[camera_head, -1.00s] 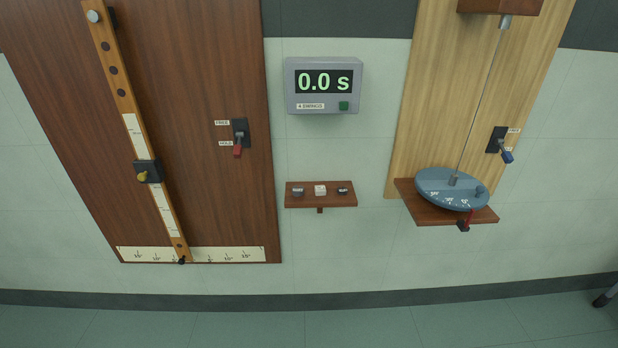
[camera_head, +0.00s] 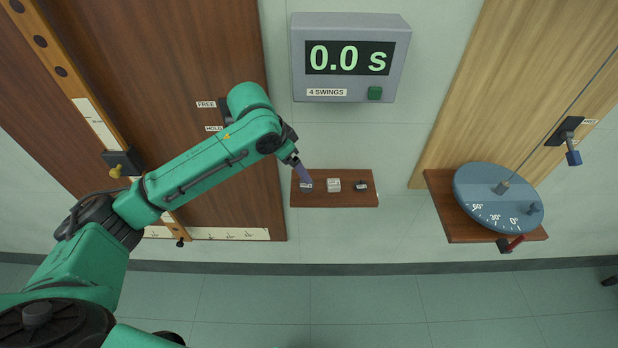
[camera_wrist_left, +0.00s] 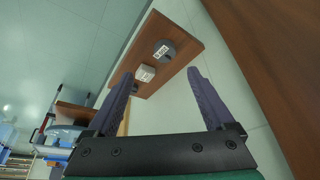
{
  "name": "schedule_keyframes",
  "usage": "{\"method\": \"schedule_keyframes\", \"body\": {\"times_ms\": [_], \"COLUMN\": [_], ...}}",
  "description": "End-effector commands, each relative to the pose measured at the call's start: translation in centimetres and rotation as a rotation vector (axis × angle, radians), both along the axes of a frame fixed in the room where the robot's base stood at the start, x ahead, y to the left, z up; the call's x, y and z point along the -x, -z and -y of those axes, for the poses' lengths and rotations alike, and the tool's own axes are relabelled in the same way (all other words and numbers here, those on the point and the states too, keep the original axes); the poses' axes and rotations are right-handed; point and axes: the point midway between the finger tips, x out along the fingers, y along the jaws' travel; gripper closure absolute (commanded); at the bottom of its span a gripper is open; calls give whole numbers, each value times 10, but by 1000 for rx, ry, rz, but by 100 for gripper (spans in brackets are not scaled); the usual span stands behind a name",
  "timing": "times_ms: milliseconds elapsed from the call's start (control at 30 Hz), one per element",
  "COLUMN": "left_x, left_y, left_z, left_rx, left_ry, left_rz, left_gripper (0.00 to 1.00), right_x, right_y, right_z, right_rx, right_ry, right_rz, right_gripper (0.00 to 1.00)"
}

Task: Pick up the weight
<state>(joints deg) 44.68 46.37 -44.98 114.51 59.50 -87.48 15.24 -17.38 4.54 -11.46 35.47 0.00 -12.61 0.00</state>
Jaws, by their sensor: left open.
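A small wooden shelf (camera_head: 345,200) on the wall holds three small labelled pieces: a grey round one (camera_head: 307,187) at left, a white block (camera_head: 334,185) in the middle and a dark one (camera_head: 361,185) at right. Which one is the weight is not clear. My left gripper (camera_head: 302,171) is at the left end of the shelf, its finger overlapping the grey piece in the head view. In the left wrist view its open fingers (camera_wrist_left: 160,74) point toward the shelf, with the grey piece (camera_wrist_left: 165,50) and white block (camera_wrist_left: 146,73) beyond them, nothing gripped. My right gripper is out of view.
A timer box (camera_head: 349,57) reading 0.0 s hangs above the shelf. A dark wooden board (camera_head: 222,50) with a slanted beam stands at left, partly behind my left arm. A blue dial (camera_head: 500,196) on a wooden bracket sits at right. Wall between shelf and dial is clear.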

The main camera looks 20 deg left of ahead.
Motion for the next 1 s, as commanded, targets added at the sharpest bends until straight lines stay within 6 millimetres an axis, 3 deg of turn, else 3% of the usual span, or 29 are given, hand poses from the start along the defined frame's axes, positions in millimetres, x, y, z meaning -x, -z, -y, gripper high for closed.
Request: {"method": "schedule_keyframes", "body": {"times_ms": [167, 500, 733, 933, 967, 1000], "left_x": [-12, -31, -32, -32, -32, -32], "left_y": [32, 82, 87, 87, 87, 87], "left_z": [8, 15, 16, 15, 15, 15], "left_rx": [3, 1, 2, 2, 2, 2], "left_ry": [-1, -1, 0, 0, 0, 0], "left_rz": [-1, 1, 4, 4, 4, 4], "left_gripper": [13, 13, 13, 90, 100, 100], "right_x": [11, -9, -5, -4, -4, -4], "right_y": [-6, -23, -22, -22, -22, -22], "right_z": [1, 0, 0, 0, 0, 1], "right_rx": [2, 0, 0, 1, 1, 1], "right_ry": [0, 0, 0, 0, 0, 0], "right_rz": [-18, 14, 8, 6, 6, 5], "right_gripper": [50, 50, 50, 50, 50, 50]}}
